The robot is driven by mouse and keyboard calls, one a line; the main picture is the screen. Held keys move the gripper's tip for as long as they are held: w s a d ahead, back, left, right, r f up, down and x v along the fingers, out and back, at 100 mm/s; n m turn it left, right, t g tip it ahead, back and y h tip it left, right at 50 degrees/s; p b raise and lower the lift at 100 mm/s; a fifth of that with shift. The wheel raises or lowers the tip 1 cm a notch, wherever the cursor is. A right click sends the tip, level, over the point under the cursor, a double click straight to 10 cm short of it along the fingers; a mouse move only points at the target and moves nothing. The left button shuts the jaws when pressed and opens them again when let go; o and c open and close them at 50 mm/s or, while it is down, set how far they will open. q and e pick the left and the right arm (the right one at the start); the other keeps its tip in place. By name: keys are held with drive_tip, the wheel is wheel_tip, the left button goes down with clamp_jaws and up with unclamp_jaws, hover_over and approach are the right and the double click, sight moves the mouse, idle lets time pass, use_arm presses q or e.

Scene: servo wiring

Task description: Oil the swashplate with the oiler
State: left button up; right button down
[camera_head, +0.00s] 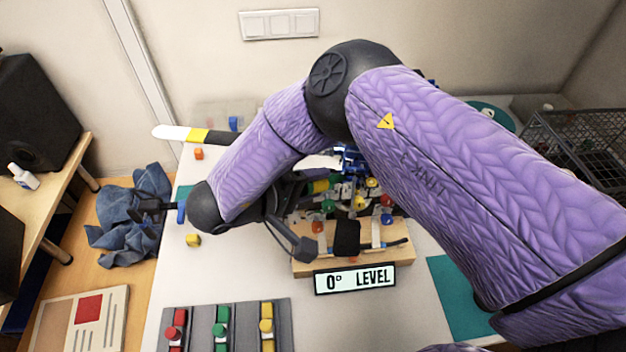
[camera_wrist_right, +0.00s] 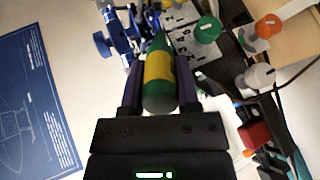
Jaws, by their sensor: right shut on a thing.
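My right arm crosses the head view from the right and hides much of the table. In the wrist view my right gripper (camera_wrist_right: 159,80) is shut on a green-and-yellow cylinder, which appears to be the oiler (camera_wrist_right: 158,68). It points away from the palm, and its far end is close to a blue-and-silver mechanism (camera_wrist_right: 122,42). The oiler also shows small in the head view (camera_head: 318,186). There the blue mechanism (camera_head: 351,158) stands behind the wooden base, partly covered by my arm. I cannot pick out the swashplate, or tell whether the oiler touches anything. My left gripper is out of view.
A wooden base (camera_head: 308,268) holds several coloured caps, with a "0° LEVEL" display (camera_head: 355,279) in front. A grey tray (camera_head: 197,318) with red, green and yellow parts lies at the front left. In the wrist view, a blueprint sheet (camera_wrist_right: 35,100) lies left beside bare tabletop.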

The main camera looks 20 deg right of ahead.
drive_tip(key=v, duration=0.9)
idle(0.4)
idle(1.0)
drive_tip(key=s+d+r+n+t+y, duration=0.2)
drive_tip(key=d+n+t, duration=0.2)
drive_tip(key=d, duration=0.3)
drive_tip(key=shift+s+d+r+n+t+y+b, duration=0.15)
drive_tip(key=shift+d+n+t+y+b, duration=0.15)
drive_tip(key=shift+d+n+t+b, duration=0.25)
drive_tip(key=shift+a, duration=0.15)
